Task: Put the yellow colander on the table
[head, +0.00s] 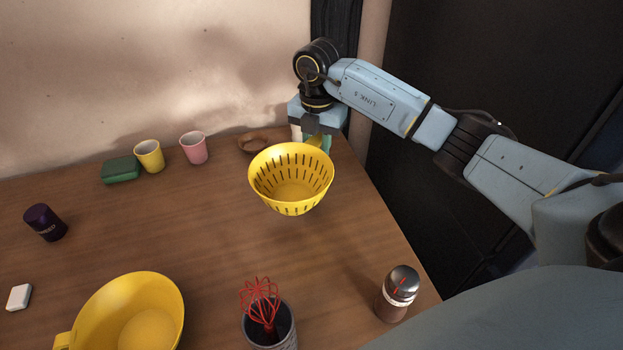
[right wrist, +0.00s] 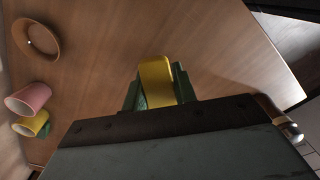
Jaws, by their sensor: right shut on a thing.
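The yellow colander (head: 290,190), a bowl with slots around its wall, is upright over the wooden table (head: 215,240) near its right side. My right gripper (head: 318,139) is behind it, shut on its handle. In the right wrist view the yellow handle (right wrist: 157,80) sits between the green fingers (right wrist: 157,95); the colander's bowl is hidden there. The colander appears to be held above the tabletop, but the gap under it is hard to judge. My left gripper is not in view.
Behind stand a wooden bowl (head: 250,146), pink cup (head: 194,149), yellow cup (head: 149,157) and green box (head: 121,170). In front are a large yellow bowl (head: 165,295), a red whisk (head: 260,298) in a grey pot (head: 284,335) and a jar (head: 397,293). The table's middle is clear.

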